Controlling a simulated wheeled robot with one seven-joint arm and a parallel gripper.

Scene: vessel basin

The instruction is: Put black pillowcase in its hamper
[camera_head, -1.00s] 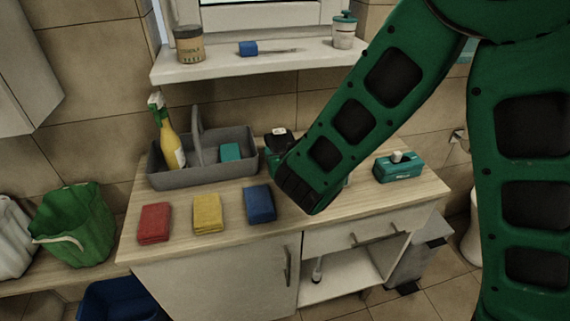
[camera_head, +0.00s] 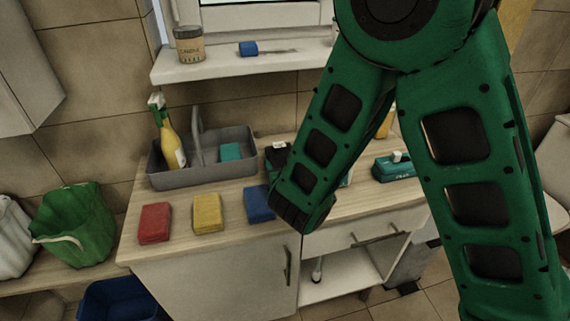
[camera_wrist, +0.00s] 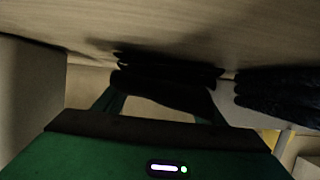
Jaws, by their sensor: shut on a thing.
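My gripper shows in the wrist view (camera_wrist: 160,98), its fingers shut on a dark folded cloth, which looks like the black pillowcase (camera_wrist: 165,82). The cloth is close to a wooden surface; I cannot tell whether it touches it. No hamper is clearly marked as the pillowcase's. A blue bin (camera_head: 120,300) stands on the floor at lower left, and a green bag-like container (camera_head: 75,225) stands at the left.
A teal box (camera_head: 393,170) sits at right. Another dark folded thing (camera_wrist: 275,92) lies beside the held cloth.

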